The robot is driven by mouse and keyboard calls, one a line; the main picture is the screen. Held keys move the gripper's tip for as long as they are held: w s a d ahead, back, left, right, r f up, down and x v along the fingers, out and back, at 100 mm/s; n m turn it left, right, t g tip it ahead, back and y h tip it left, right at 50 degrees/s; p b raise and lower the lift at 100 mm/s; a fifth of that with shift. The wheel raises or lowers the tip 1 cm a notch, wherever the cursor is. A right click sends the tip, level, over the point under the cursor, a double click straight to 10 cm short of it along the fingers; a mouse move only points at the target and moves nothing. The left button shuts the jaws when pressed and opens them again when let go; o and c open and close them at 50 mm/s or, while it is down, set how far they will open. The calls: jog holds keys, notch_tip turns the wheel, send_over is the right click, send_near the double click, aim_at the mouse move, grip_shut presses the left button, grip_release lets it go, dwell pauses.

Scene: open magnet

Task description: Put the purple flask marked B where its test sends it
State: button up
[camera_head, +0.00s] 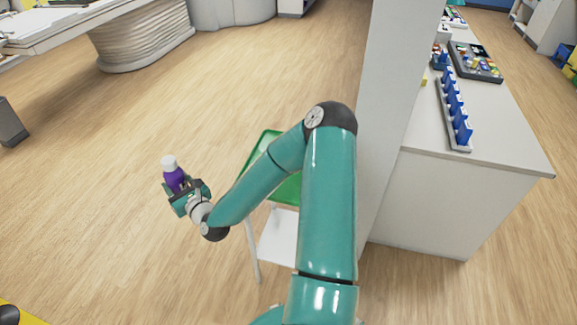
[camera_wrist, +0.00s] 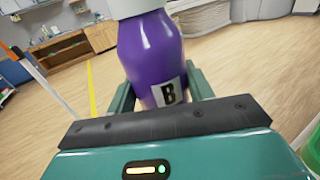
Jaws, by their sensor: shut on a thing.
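The purple flask (camera_head: 174,179) has a white cap and stands nearly upright in my gripper (camera_head: 185,191), left of the middle in the head view. In the wrist view the purple flask (camera_wrist: 152,48) fills the upper middle, and a white label with a black B shows on its side. My gripper (camera_wrist: 160,95) is shut on the flask, with a teal finger on each side of it. The flask is held above open floor. Its lower end is partly hidden by my gripper. No marked destination for it can be made out.
A green-topped stand (camera_head: 287,190) with a lower white shelf is partly behind my arm. A white counter (camera_head: 490,135) on the right holds a rack of blue items (camera_head: 455,110) and a dark tray (camera_head: 475,62). A white pillar (camera_head: 390,110) stands between.

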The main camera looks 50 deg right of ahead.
jog(key=s+d+r+m+g+h, duration=0.1)
jog(key=s+d+r+h, duration=0.3)
jog(key=d, duration=0.7)
jog(key=s+d+r+m+h, duration=0.1)
jog(key=s+d+r+m, duration=0.1)
jog(key=s+d, duration=0.65)
jog(key=s+d+r+m+g+h, duration=0.1)
jog(key=s+d+r+m+h, duration=0.1)
jog(key=s+d, duration=0.7)
jog(key=s+d+r+m+g+h, duration=0.1)
jog(key=s+d+r+g+h, duration=0.1)
jog(key=s+d, duration=0.65)
jog(key=shift+w+a+f, duration=0.25)
jog(key=shift+w+f, duration=1.85)
jog(key=shift+w, duration=0.2)
jog(key=shift+w+a+f, duration=0.25)
jog(key=shift+w+f, duration=1.85)
jog(key=shift+w, duration=0.15)
jog(key=shift+w+a+f, duration=0.25)
jog(key=shift+w+f, duration=1.85)
jog(key=shift+w, duration=0.2)
jog(key=shift+f, duration=0.15)
jog(key=o, duration=1.1)
